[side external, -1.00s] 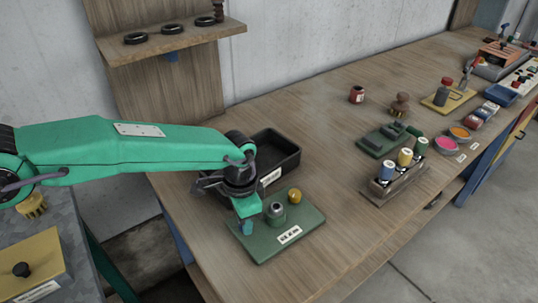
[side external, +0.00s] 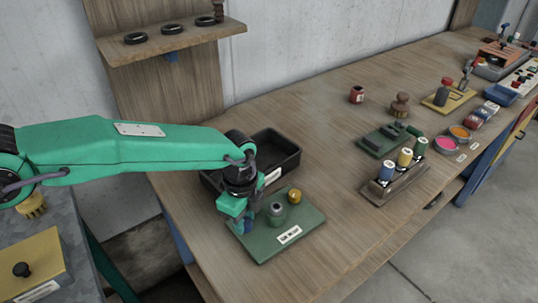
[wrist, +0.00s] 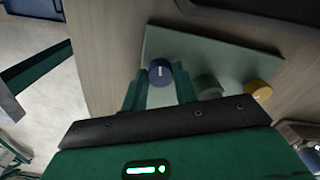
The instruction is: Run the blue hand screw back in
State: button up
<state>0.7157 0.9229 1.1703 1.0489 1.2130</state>
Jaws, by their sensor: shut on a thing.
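The blue hand screw (wrist: 160,71) stands at the left of the green plate (side external: 266,252), with a white line on its round top. My gripper (side external: 241,224) is over that end of the plate, pointing down. In the wrist view its two green fingers (wrist: 159,88) are on either side of the blue screw and shut on it. In the side view the fingers hide most of the screw. How deep it sits cannot be told. A green knob with a grey top (side external: 277,211) and a yellow knob (side external: 294,196) stand on the same plate, apart from my gripper.
A black tray (side external: 287,163) lies just behind the plate. A wooden rack with several thread spools (side external: 392,188) stands to the right, with a dark green block (side external: 378,147) behind it. The bench between plate and rack is clear.

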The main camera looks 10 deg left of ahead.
aim_at(245, 221)
jog(key=shift+d+r+m, duration=0.1)
jog(key=shift+r+m, duration=0.05)
jog(key=shift+m, duration=0.95)
jog(key=o, duration=1)
jog(key=shift+c, duration=0.2)
jog(key=shift+r, duration=3.85)
